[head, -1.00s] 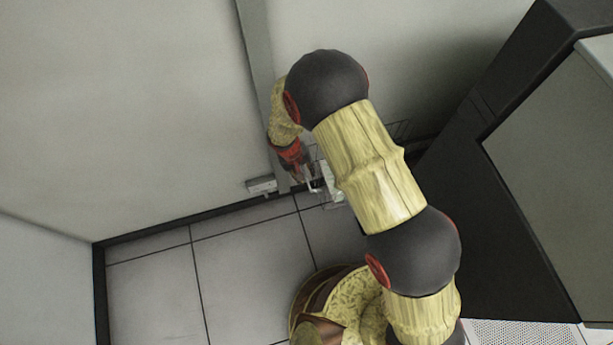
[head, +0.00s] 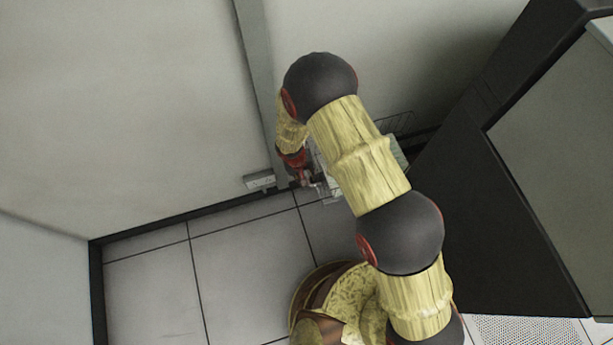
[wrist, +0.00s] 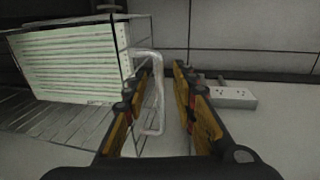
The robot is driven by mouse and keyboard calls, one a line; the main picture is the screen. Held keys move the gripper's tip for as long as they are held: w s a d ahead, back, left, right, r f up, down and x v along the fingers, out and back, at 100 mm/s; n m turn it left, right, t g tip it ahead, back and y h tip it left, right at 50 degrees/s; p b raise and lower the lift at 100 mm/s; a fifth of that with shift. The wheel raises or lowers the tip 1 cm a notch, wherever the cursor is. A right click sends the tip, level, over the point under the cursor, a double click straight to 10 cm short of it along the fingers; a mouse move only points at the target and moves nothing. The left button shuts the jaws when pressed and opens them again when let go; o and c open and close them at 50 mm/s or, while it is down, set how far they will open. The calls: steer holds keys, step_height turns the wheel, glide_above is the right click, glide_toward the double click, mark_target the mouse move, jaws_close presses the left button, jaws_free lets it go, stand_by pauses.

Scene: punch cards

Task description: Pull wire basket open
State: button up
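The wire basket (wrist: 62,112) is at the left of the wrist view, made of thin metal rods. A stack of white and green striped cards (wrist: 70,62) sits in it. Its pale U-shaped handle (wrist: 159,95) stands out from its near end. My gripper (wrist: 166,76) is open, with the handle between its fingers, close to the left finger and clear of the right one. In the head view my gripper (head: 305,181) is low by the wall at the basket's left end. My arm hides most of the basket (head: 397,123) there.
A grey outlet box (wrist: 232,97) is on the wall just right of my gripper; the head view shows it too (head: 259,180). A large dark cabinet (head: 500,190) stands to the right. The tiled floor (head: 235,270) at lower left is clear.

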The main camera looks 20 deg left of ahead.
steer(key=shift+c, duration=0.4)
jaws_close()
stand_by(0.4)
